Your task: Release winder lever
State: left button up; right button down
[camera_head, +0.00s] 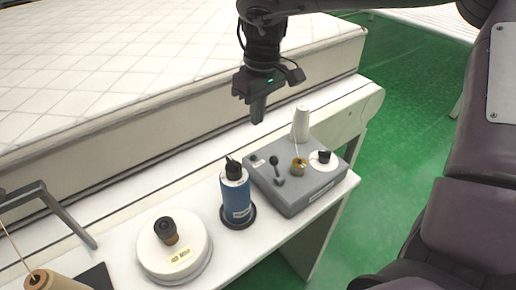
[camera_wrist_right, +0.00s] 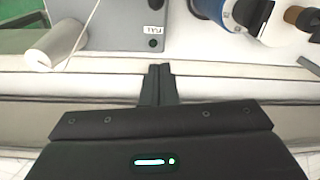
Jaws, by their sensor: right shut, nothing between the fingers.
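The winder is a grey box (camera_head: 308,196) on the narrow white table in the head view. Its lever (camera_head: 277,166) has a dark ball knob and stands up from the left part of the box's top. A small gold bobbin (camera_head: 299,164) sits beside it. My right gripper (camera_head: 258,118) is shut and empty, pointing down above and behind the winder, apart from the lever. In the right wrist view the closed fingertips (camera_wrist_right: 159,70) are over the white ledge, with the grey box (camera_wrist_right: 130,30) beyond them. My left gripper is not in view.
A white thread cone (camera_head: 301,124) stands at the back of the winder, and a white disc with a black knob (camera_head: 324,158) is on its right. A blue bottle (camera_head: 236,196) and a round white container (camera_head: 176,250) stand to the left. The quilted mattress (camera_head: 130,60) lies behind.

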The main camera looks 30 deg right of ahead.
aim_at(276, 167)
jog(key=f+p, duration=0.1)
jog(key=f, duration=0.3)
jog(key=f+p, duration=0.1)
jog(key=f, duration=0.4)
jog(key=shift+w+a+f, duration=0.15)
jog(key=shift+a+f, duration=0.05)
jog(key=shift+f, duration=0.1)
jog(key=s, duration=0.1)
jog(key=s+p, duration=0.1)
jog(key=r+p, duration=0.1)
jog(key=shift+s+d, duration=0.35)
jog(key=shift+s, duration=0.05)
jog(key=shift+s+d+p, duration=0.1)
jog(key=shift+s+p, duration=0.2)
jog(key=shift+s, duration=0.2)
jog(key=shift+w+f, duration=0.1)
jog(key=shift+w, duration=0.05)
jog(key=shift+d, duration=0.1)
